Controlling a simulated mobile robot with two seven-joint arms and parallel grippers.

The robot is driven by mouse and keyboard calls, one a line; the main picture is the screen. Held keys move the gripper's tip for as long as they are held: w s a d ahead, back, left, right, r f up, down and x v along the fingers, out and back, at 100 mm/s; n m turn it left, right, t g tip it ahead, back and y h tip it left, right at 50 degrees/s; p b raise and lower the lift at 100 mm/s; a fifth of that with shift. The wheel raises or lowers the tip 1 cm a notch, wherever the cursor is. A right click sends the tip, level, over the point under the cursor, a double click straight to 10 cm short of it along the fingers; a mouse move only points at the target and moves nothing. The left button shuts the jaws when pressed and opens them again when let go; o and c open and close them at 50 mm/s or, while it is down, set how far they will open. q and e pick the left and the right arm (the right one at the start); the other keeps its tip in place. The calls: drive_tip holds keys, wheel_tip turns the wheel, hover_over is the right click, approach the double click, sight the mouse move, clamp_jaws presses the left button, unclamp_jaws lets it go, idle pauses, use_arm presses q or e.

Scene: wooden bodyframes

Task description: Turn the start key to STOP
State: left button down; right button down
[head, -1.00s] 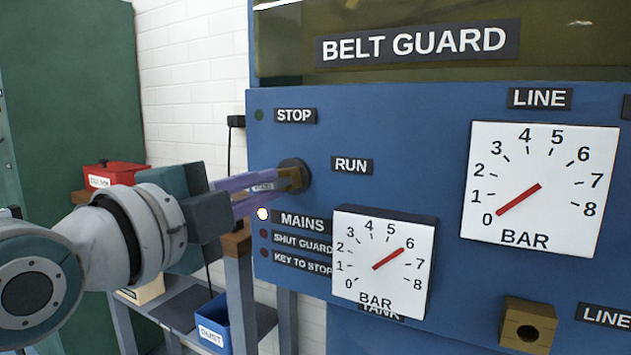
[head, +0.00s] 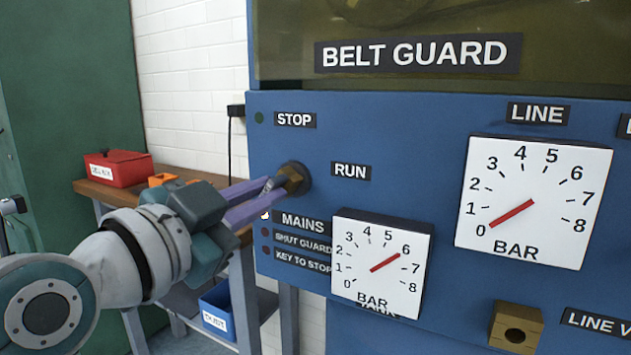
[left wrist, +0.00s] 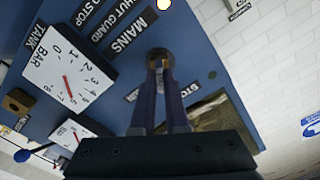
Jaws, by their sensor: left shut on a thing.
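The start key (head: 291,180) is a brass-brown piece in a dark round socket on the blue panel (head: 400,120). The STOP label (head: 295,120) is above it and the RUN label (head: 350,171) is to its right. My left gripper (head: 278,187) has its purple fingers shut on the key, with the wrist tilted. In the left wrist view, the fingers (left wrist: 161,75) reach the dark round socket (left wrist: 160,56), and the key between them is mostly hidden. My right gripper is not in view.
The tank gauge (head: 380,268) and line gauge (head: 530,205) stand out from the panel to the right. A brass block (head: 516,327) is below. A bench with a red box (head: 115,168) and a blue bin (head: 218,318) is behind my left arm.

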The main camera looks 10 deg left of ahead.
use_arm(q)
drive_tip(key=shift+r+n+p, duration=0.1)
drive_tip(key=shift+n+p, duration=0.35)
drive_tip(key=shift+n, duration=0.65)
drive_tip(key=n, duration=0.3)
drive_tip(key=shift+p, duration=0.4)
drive_tip(key=c, duration=1.4)
unclamp_jaws()
drive_tip(key=shift+n, duration=0.7)
drive_tip(key=o, duration=0.6)
drive_tip(key=shift+c, duration=0.2)
drive_tip(key=shift+s, duration=0.1)
